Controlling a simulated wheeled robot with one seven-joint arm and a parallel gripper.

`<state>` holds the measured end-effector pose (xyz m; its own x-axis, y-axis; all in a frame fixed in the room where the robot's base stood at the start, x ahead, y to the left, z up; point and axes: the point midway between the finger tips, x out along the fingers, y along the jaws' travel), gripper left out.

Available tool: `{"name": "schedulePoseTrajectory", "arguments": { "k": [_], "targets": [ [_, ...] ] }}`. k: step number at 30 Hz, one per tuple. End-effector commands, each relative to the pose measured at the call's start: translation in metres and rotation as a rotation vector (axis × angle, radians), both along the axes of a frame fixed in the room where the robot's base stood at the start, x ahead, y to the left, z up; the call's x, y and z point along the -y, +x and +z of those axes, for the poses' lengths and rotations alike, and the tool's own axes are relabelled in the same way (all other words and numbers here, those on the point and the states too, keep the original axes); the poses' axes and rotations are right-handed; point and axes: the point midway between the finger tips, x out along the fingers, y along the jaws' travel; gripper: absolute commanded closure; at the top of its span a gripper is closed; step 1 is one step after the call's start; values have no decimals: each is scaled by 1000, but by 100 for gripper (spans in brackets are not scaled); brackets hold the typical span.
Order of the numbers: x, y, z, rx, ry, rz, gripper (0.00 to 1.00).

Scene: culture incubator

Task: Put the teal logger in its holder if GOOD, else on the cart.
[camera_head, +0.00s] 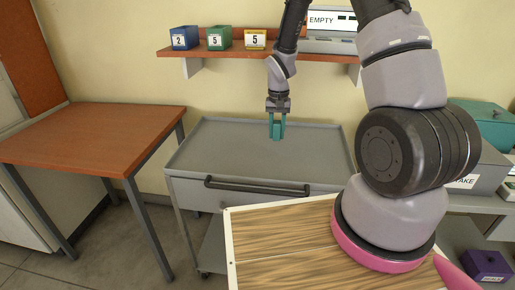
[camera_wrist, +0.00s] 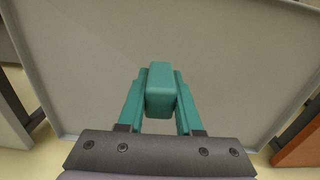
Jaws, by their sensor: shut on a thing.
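The teal logger (camera_wrist: 161,95) is a small block between the two teal fingers of my gripper (camera_head: 277,130). My gripper is shut on it, with a finger against each side in the wrist view. The grey cart (camera_head: 205,150) has a raised rim and a dark front handle. My gripper points down over the cart's bare top, towards its right half; the exact height above it is hard to tell. No readout on the logger shows from these angles. No holder for it can be made out, and no GOOD mark is readable.
A wall shelf (camera_head: 215,54) holds blue (camera_head: 184,38), green (camera_head: 219,38) and yellow (camera_head: 255,39) numbered boxes and a device (camera_head: 331,20) reading EMPTY. A brown table (camera_head: 95,132) stands left. A teal box (camera_head: 490,122) and purple box (camera_head: 486,266) are right. My arm hides part of the right side.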

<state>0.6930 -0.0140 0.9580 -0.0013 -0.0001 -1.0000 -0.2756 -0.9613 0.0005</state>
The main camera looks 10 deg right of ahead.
Motion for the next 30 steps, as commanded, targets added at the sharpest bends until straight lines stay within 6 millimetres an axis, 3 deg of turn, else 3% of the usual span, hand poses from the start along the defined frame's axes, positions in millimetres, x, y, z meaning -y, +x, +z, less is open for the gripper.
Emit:
{"name": "schedulePoseTrajectory", "arguments": {
  "k": [4, 10, 17, 24, 30],
  "targets": [
    [-8, -2, -11, -1, -1, -31, 100],
    [-8, -3, -47, -2, -1, -36, 100],
    [-8, -2, -66, 1, 0, -35, 100],
    [-8, -2, -99, 0, -1, -35, 100],
    [-8, -2, -101, 1, 0, -36, 100]
  ]
}}
